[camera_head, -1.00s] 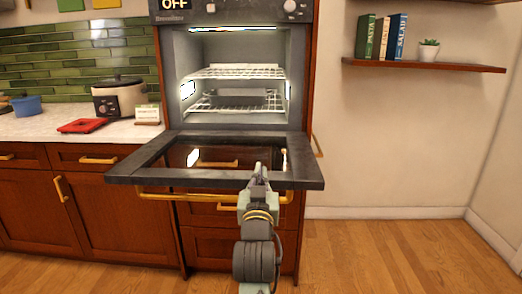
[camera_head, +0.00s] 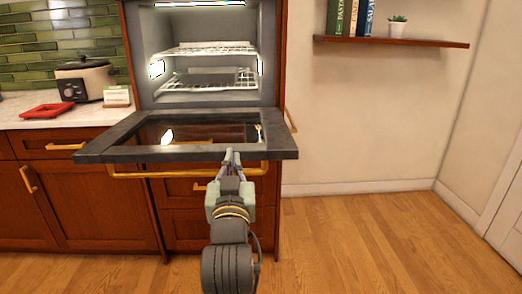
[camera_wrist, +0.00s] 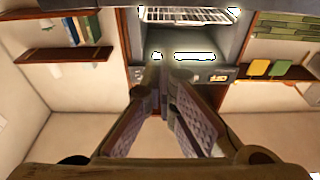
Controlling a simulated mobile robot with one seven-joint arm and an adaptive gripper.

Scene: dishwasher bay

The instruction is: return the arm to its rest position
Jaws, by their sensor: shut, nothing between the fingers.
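My gripper (camera_head: 232,156) is shut and empty, at the end of my arm in the lower middle of the head view. Its tips overlap the front edge of the lowered oven door (camera_head: 110,143) in the picture; I cannot tell whether they touch it. In the wrist view the fingers of my gripper (camera_wrist: 170,75) converge at their tips, with nothing between them. The oven (camera_head: 207,32) behind is open, with two wire racks inside and a dark flat tray (camera_head: 200,80) on the lower one.
A counter at left holds a slow cooker (camera_head: 92,80), a red tray (camera_head: 53,110) and a small card (camera_head: 117,96). A wall shelf (camera_head: 390,42) at right carries books and a potted plant (camera_head: 397,27). The wooden floor (camera_head: 390,240) at right is clear.

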